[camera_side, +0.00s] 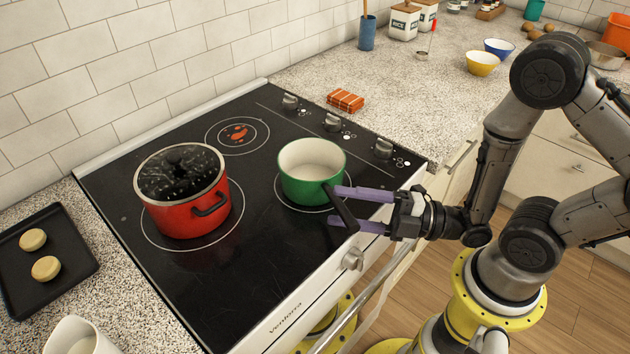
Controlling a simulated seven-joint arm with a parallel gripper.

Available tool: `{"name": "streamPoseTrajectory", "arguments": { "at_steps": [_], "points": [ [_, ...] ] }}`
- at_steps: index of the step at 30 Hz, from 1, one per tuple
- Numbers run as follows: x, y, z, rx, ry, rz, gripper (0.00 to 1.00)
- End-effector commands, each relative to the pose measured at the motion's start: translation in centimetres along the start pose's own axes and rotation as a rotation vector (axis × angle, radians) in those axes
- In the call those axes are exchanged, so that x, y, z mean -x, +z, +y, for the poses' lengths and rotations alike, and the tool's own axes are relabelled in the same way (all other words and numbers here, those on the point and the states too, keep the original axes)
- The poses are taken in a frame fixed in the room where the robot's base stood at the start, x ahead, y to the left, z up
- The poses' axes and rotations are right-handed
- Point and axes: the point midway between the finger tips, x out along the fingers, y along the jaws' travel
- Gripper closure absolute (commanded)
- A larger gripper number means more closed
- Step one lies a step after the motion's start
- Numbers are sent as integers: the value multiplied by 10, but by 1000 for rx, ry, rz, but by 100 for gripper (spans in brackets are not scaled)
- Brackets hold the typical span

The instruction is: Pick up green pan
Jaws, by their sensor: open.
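The green pan (309,188) has a cream inside and stands upright on the front right burner of the black cooktop (265,250). Its black handle (341,210) points toward the front right. My gripper (338,207) is open, with its purple fingers at the pan's right side. The handle shows between the two fingers. I cannot tell whether either finger touches it.
A red pot (190,210) with a glass lid stands on the left burner. A tray (75,275) with two round buns lies at the far left. Control knobs (332,122) line the cooktop's right side.

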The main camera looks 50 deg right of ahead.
Motion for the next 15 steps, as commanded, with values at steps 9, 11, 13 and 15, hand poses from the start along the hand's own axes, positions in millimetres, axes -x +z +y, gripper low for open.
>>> {"name": "streamPoseTrajectory", "arguments": {
  "at_steps": [9,11,13,15],
  "points": [
    [-9,10,0,75,7,-43,40],
    [-15,10,0,76,7,-41,40],
    [-21,10,0,75,8,-40,40],
    [-28,9,0,72,8,-41,40]
  ]
}}
